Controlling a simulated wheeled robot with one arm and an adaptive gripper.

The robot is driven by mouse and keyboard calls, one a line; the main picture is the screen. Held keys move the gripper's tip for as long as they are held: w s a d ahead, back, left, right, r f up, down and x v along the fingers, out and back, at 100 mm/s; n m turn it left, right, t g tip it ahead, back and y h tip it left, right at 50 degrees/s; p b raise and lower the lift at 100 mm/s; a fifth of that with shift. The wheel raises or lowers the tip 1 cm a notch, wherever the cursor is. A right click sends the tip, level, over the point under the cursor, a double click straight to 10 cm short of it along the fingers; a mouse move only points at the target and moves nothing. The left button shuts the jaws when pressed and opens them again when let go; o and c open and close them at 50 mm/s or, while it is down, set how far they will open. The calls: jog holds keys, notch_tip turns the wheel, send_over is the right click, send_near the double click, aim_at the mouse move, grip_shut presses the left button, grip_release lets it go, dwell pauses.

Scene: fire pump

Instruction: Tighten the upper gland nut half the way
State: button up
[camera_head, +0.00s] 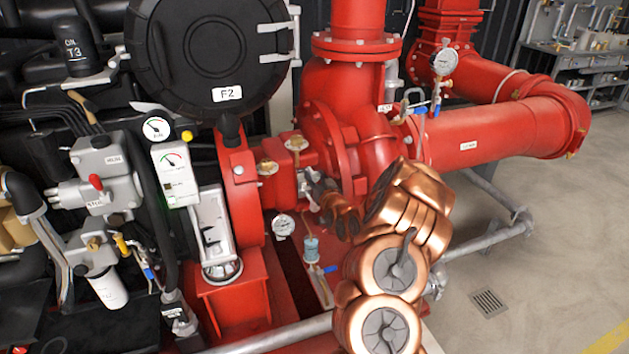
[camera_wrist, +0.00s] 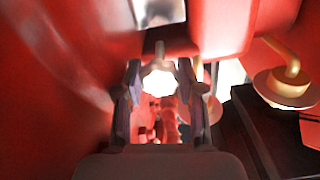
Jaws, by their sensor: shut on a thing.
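In the wrist view, my gripper (camera_wrist: 159,70) has its two dark fingers on either side of a pale, bright nut (camera_wrist: 158,82), which I take for the upper gland nut. A thin stud sticks out beyond it. The fingers are shut on the nut, and its edges are washed out by glare. In the head view, my gripper (camera_head: 318,190) reaches in beside the red pump casing, right of the red bearing housing. The nut cannot be made out clearly there, since the gripper and casing crowd it. How far it is turned cannot be told.
Red pump walls stand close around the gripper. A brass fitting (camera_wrist: 288,88) is on the right in the wrist view. Below the gripper in the head view are a small gauge (camera_head: 283,225) and a blue-handled valve (camera_head: 328,269). Open floor (camera_head: 560,230) lies at right.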

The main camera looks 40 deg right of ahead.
jog(key=m+b, duration=0.2)
jog(key=shift+f+b, duration=0.2)
jog(key=shift+b, duration=0.15)
jog(key=m+b, duration=0.3)
jog(key=shift+m, duration=0.4)
jog(key=m+b, duration=0.4)
jog(key=shift+r, duration=0.2)
jog(key=o, duration=1.2)
jog(key=shift+c, duration=0.2)
jog(key=v, duration=1.2)
